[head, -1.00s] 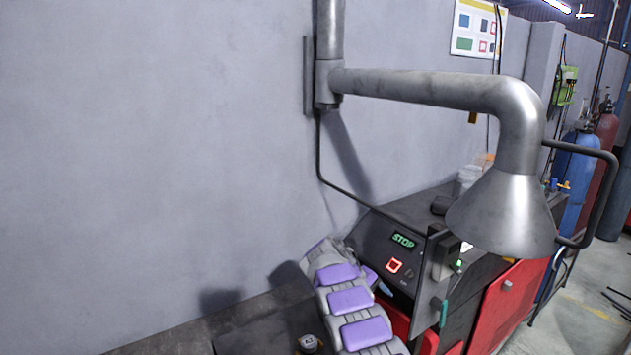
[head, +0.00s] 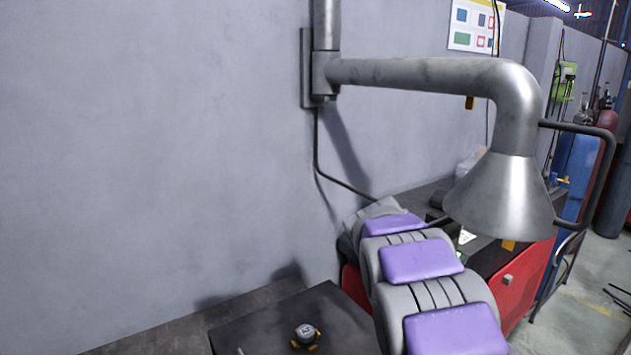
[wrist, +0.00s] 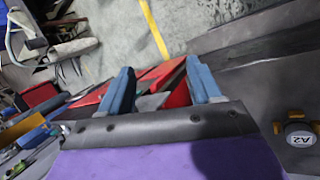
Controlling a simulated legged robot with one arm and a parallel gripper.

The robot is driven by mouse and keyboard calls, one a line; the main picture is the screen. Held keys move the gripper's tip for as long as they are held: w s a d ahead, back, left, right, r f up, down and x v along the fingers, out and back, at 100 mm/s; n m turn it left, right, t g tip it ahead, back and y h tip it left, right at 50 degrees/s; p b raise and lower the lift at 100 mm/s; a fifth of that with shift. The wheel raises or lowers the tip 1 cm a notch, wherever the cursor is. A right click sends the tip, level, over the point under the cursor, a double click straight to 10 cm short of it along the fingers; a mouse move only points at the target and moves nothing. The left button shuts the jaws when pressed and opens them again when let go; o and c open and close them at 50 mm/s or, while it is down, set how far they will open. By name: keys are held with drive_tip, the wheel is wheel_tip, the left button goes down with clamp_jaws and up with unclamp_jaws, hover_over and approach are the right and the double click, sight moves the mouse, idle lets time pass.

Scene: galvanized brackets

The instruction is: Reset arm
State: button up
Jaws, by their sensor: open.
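My gripper (wrist: 160,88) shows in the wrist view with its two blue fingers spread apart and nothing between them. Behind the gap are red and dark surfaces and the floor. In the head view my grey arm with purple pads rises from the bottom edge, in front of the machine, and its gripper end is hidden there.
A metal extraction hood (head: 503,197) hangs close to the right of my arm. A red and black machine (head: 517,283) stands below it. A dark bench (head: 262,318) carries a small round device marked A2 (head: 306,334). The plain wall (head: 150,150) fills the left.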

drive_tip(key=s+a+f+m+y+b, duration=0.1)
drive_tip(key=s+a+f+y+b, duration=0.1)
drive_tip(key=s, duration=1.6)
drive_tip(key=s+a+f+m+g+y+b, duration=0.1)
drive_tip(key=s+a+f, duration=0.4)
drive_tip(key=s, duration=1.3)
drive_tip(key=m+y+b, duration=0.1)
drive_tip(key=y, duration=0.1)
drive_tip(key=shift+s+a+f+y+b, duration=0.25)
drive_tip(key=shift+s+a+y+b, duration=0.05)
drive_tip(key=shift+s+a+b, duration=0.1)
drive_tip(key=shift+d, duration=0.1)
